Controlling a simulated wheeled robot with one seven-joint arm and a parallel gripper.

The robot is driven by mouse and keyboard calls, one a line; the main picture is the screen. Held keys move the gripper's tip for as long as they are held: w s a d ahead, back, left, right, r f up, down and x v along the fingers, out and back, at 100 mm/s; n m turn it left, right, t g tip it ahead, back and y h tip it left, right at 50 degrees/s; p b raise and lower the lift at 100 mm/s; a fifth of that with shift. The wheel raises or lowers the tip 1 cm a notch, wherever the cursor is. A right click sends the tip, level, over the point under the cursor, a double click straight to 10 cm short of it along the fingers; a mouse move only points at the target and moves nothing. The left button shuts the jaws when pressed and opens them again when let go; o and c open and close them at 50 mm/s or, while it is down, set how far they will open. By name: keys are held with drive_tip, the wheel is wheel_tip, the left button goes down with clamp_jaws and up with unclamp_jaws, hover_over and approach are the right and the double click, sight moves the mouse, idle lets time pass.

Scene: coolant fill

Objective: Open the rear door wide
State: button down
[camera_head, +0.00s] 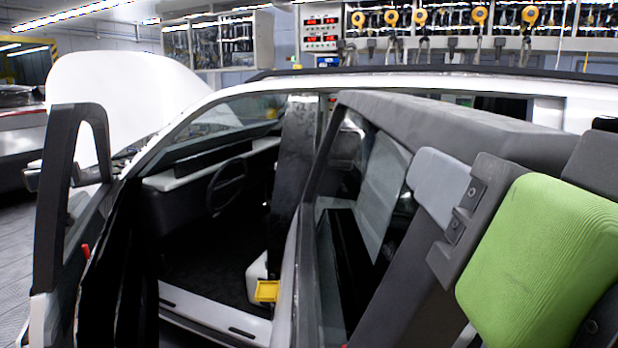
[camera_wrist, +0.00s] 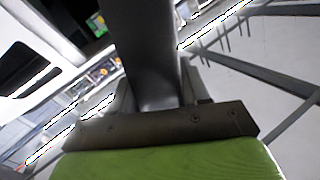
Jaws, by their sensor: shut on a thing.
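The rear door (camera_head: 470,118) has a thick dark grey window frame. In the head view its top bar runs from near the middle pillar (camera_head: 298,160) toward the camera at right. The door stands out from the car's side, at least partly open; its lower part and exact angle are hidden. My gripper (camera_head: 432,190), with light grey fingers and a green-covered body, is shut on the door's frame. In the wrist view the dark frame bar (camera_wrist: 150,50) passes between the fingers of my gripper (camera_wrist: 157,92). The far finger is mostly hidden in the head view.
The front door (camera_head: 50,200) stands open at left. A steering wheel (camera_head: 227,187) and a yellow buckle-like part (camera_head: 267,291) show inside the car. The hood (camera_head: 125,100) is raised. A tool wall (camera_head: 460,22) stands beyond the car; another car (camera_head: 20,135) is at far left.

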drive_tip(key=shift+r, duration=0.15)
drive_tip(key=c, duration=0.6)
unclamp_jaws()
drive_tip(key=shift+c, duration=0.2)
drive_tip(key=s+a+p, duration=0.1)
drive_tip(key=s, duration=1.4)
drive_tip(key=shift+s, duration=0.4)
